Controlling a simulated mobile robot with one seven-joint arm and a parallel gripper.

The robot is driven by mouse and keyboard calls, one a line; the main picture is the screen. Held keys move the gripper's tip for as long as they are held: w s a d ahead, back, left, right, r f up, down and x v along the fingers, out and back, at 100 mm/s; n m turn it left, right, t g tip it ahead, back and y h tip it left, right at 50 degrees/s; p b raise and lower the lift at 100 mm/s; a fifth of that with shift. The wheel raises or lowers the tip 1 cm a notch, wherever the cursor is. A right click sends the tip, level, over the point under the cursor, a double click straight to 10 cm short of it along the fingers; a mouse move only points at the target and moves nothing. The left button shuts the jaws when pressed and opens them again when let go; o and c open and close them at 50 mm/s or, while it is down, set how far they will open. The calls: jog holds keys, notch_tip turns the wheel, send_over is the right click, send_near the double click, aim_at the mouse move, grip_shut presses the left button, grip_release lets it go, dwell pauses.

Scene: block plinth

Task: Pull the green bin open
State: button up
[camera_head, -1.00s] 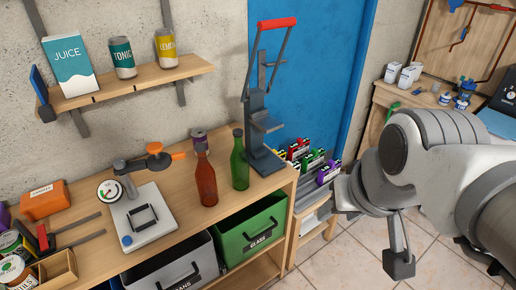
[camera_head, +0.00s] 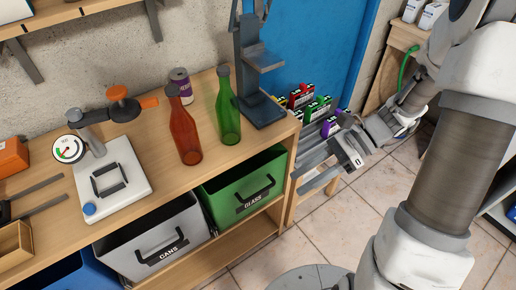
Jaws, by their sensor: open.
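The green bin (camera_head: 222,203) sits in the bench's lower shelf, below the red and green bottles. Its front carries a GLASS label and a dark handle (camera_head: 262,189). It appears pushed in under the bench top, with its front near the bench edge. My gripper (camera_head: 318,169) is to the right of the bin, beyond the bench's right end, pointing left. It is open and empty, apart from the handle. Part of the gripper blends with the grey rack behind it, so its exact fingertips are hard to see.
A grey CANS bin (camera_head: 135,255) stands left of the green bin, and a blue bin (camera_head: 60,280) further left. A red bottle (camera_head: 185,135), green bottle (camera_head: 229,115) and grey press (camera_head: 258,75) stand on the bench. The tiled floor (camera_head: 300,238) in front is partly free.

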jog(key=w+d+f+m+t+y+b, duration=0.1)
jog(key=w+f+m+t+y+b, duration=0.15)
jog(key=f+m, duration=0.35)
jog(key=w+d+f+m+t+y+b, duration=0.1)
jog(key=f+m+y+b, duration=0.1)
jog(key=f+m+y, duration=0.45)
jog(key=m+t+h+b, duration=0.3)
jog(key=m+t+b, duration=0.1)
jog(key=m+t, duration=0.75)
send_near(259, 192)
jog(key=shift+g, duration=0.5)
jog(key=x, duration=0.5)
jog(key=b+x, duration=0.1)
jog(key=x, duration=0.4)
jog(key=shift+w+d+f, duration=0.1)
jog(key=shift+w+d, duration=0.05)
jog(key=shift+w, duration=0.1)
grip_shut()
